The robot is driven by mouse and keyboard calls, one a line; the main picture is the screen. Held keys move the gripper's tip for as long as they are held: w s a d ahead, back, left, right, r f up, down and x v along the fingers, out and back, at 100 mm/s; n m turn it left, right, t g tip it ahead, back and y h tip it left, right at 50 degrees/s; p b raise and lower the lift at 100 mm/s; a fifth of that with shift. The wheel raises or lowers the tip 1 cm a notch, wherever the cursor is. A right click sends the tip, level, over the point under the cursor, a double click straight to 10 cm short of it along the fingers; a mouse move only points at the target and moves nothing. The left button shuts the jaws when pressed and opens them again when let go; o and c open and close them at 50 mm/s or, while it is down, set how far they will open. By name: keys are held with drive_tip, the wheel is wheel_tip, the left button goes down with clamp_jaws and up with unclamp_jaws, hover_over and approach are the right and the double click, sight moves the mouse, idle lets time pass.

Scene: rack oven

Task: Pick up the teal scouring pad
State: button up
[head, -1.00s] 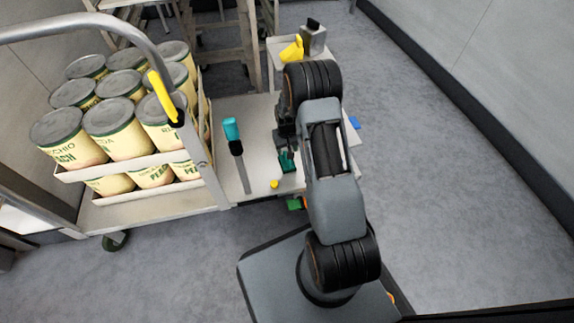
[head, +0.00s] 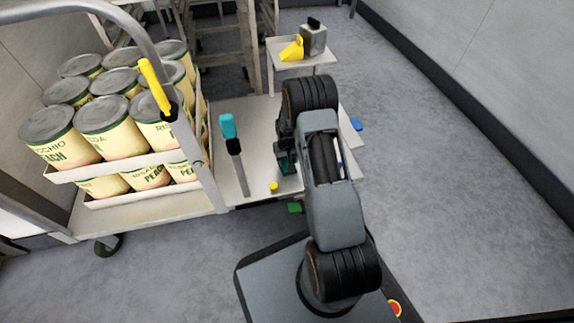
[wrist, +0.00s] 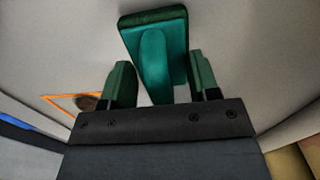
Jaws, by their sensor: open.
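The teal scouring pad (wrist: 176,42) lies on the pale table top, a dark green block with a lighter teal grip along it. In the wrist view it sits at top centre, straight ahead of my gripper (wrist: 159,76). The near end of its grip reaches between the two green fingertips, with a gap on each side. My gripper (head: 284,155) is open and holds nothing. In the head view the gripper and arm cover most of the pad (head: 288,168).
A teal-handled scraper (head: 231,140) and a yellow cap (head: 273,187) lie left of my gripper. A cart of peach cans (head: 107,125) stands further left. A small shelf (head: 304,60) holds a yellow item and a grey box. A blue item (head: 355,124) is right of my arm.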

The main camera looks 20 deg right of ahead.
drive_tip(key=c, duration=1)
clamp_jaws()
drive_tip(key=shift+r+p, duration=0.4)
drive_tip(key=shift+r, duration=0.1)
wheel_tip(320, 180, up, 2)
drive_tip(key=shift+r+p, duration=0.1)
drive_tip(key=shift+p, duration=0.75)
drive_tip(key=w+d+r+p, duration=0.4)
drive_tip(key=d+r+p, duration=0.2)
drive_tip(key=d+r, duration=0.3)
drive_tip(key=d, duration=0.4)
drive_tip(key=shift+w+d+r, duration=0.15)
drive_tip(key=shift+w+r, duration=0.05)
drive_tip(key=shift+r, duration=0.2)
